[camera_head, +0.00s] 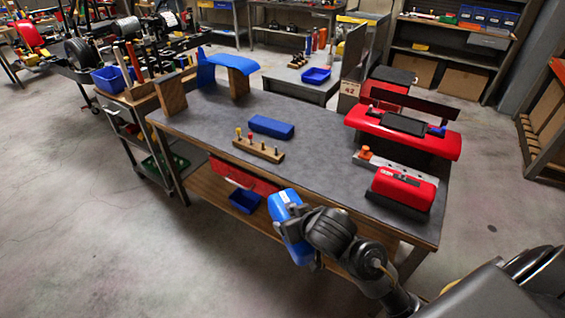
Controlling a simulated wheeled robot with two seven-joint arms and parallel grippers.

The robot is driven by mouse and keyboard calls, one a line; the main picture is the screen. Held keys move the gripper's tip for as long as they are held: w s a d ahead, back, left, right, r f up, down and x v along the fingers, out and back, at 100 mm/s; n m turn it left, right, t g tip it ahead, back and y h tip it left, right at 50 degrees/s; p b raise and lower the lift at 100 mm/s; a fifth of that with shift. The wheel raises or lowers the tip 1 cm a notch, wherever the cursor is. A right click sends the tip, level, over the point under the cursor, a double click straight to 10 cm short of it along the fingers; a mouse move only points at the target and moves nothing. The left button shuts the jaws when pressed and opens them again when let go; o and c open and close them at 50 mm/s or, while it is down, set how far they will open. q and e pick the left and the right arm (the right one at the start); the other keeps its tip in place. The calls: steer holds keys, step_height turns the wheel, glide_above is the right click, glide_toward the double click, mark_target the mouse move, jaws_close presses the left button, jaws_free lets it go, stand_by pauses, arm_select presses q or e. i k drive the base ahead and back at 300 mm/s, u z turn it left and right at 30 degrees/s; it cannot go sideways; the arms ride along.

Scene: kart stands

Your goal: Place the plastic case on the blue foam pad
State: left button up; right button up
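A flat blue block (271,127), which looks like the blue foam pad, lies on the grey table top near its middle, with nothing on it. A red box with rounded edges and a small label (402,188) sits at the table's near right corner; I cannot tell if it is the plastic case. My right arm comes in from the lower right, in front of the table's near edge. A blue piece (287,228) shows at its end; I cannot tell if it is held or part of the arm. The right fingertips are not clear. My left gripper is out of view.
A wooden rack with several pegs (259,151) stands just in front of the blue block. A red seat-like part (440,143) and a metal plate with an orange knob fill the right side. A curved blue part (229,64) stands at the far left.

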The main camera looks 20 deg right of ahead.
mark_target(270, 122)
steer(key=u, duration=0.55)
steer(key=i, duration=1.65)
steer(key=z, duration=1)
steer(key=i, duration=0.65)
steer(key=z, duration=0.6)
